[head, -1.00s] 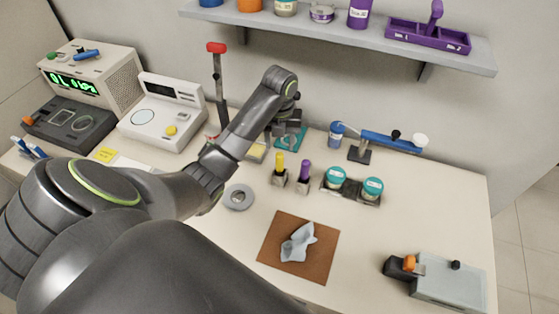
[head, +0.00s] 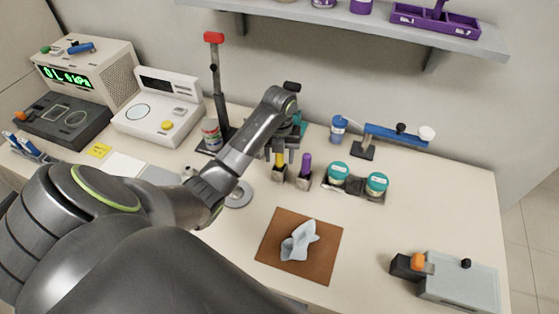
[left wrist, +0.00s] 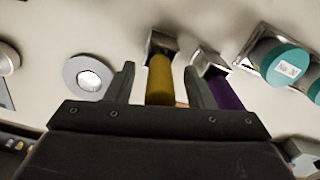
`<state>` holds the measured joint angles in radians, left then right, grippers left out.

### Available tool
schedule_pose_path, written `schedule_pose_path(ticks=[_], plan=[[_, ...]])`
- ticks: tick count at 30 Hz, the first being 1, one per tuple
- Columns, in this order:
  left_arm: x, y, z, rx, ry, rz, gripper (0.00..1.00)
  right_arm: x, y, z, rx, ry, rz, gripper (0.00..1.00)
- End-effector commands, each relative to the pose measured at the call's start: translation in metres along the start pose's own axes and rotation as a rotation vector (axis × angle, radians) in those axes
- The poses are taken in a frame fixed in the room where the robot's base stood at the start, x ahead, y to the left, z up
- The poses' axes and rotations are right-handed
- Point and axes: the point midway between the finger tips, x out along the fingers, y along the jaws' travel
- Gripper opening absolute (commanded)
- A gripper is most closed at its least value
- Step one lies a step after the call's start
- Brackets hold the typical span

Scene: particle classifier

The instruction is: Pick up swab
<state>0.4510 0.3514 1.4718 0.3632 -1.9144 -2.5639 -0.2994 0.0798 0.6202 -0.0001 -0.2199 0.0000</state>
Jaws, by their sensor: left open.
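A yellow-topped upright stick (head: 279,160), which may be the swab, stands in a small metal holder in the middle of the bench. It also shows in the left wrist view (left wrist: 159,80). A similar purple-topped stick (head: 305,165) stands in its own holder to the right and also shows in the left wrist view (left wrist: 227,94). My left gripper (left wrist: 160,72) is open and empty of any grip. Its fingers lie on either side of the yellow stick in the wrist view; I cannot tell whether they touch it. My right gripper is out of view.
Teal-lidded jars (head: 337,173) sit in a dark rack to the right. A blue-armed stand (head: 393,136) is behind them. A grey ring (head: 238,194) lies to the left. A brown mat (head: 272,252) with a cloth (head: 299,241) lies in front.

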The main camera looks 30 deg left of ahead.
Motion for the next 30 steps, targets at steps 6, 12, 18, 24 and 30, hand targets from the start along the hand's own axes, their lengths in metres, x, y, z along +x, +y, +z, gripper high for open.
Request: schedule_pose_path(ticks=[6, 12, 18, 24, 30], plan=[[0.0, 0.0, 0.0, 0.0, 0.0, 0.0, 0.38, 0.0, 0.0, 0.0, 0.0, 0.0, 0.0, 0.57], [0.0, 0.0, 0.0, 0.0, 0.0, 0.0, 0.12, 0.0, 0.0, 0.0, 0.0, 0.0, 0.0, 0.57], [0.0, 0.0, 0.0, 0.0, 0.0, 0.0, 0.0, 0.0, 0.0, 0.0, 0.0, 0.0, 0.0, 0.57], [-0.003, 0.0, 0.0, 0.0, -0.001, 0.0, 0.0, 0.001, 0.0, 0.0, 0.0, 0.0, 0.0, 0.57], [-0.021, 0.0, 0.001, 0.001, -0.005, -0.001, 0.0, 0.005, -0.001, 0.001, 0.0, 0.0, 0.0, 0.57]])
